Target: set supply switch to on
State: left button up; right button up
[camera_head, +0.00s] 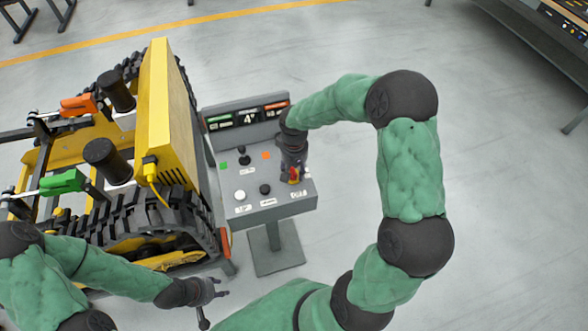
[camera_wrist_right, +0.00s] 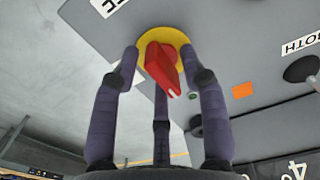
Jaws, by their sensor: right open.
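A red rotary knob (camera_wrist_right: 163,68) on a yellow disc (camera_wrist_right: 180,38) sits on the grey control panel; I take it as the supply switch. Its label is cut off in the wrist view, so I cannot read its setting. In the head view the red knob (camera_head: 294,175) shows just under my right gripper (camera_head: 293,168). In the right wrist view my right gripper (camera_wrist_right: 160,62) is open, its fingers spread around the knob; I cannot tell whether they touch it. My left gripper (camera_head: 218,291) is empty, its fingers apart, low in the head view near the tracked carrier.
The panel (camera_head: 222,183) stands on a pedestal (camera_head: 272,248) and bears several other knobs, a green square (camera_head: 223,165), an orange square (camera_head: 266,155) and a display (camera_head: 246,118). The yellow tracked carrier (camera_head: 165,110) is close on its left. Open floor lies to the right.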

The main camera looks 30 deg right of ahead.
grip_shut()
